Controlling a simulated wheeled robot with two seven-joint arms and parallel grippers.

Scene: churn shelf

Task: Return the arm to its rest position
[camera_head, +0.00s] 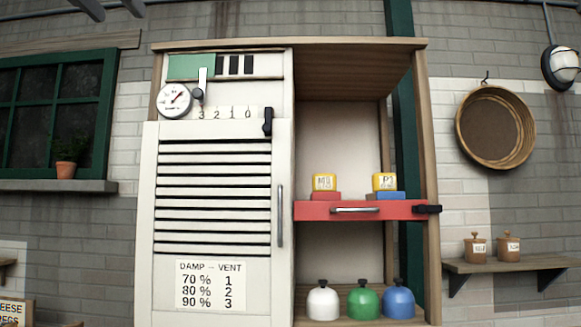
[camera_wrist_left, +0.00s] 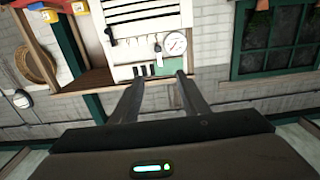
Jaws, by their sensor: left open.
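My left gripper (camera_wrist_left: 159,78) shows in the left wrist view, its two fingers apart with nothing between them. That view is upside down, and the fingertips overlap the top of the cabinet (camera_wrist_left: 85,82) in the picture, near the round gauge (camera_wrist_left: 175,43). I cannot tell the distance from the fingertips to the cabinet. No gripper or arm is visible in the head view. There the cabinet (camera_head: 350,44) stands in the middle with its slatted white door (camera_head: 212,240) shut. My right gripper is in neither view.
A red drawer front (camera_head: 365,211) and white (camera_head: 323,303), green (camera_head: 363,303) and blue (camera_head: 398,303) domed weights sit in the cabinet's open right side. A window (camera_head: 60,105) with a potted plant (camera_head: 66,155) is left; a wall shelf (camera_head: 515,265) with jars is right.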

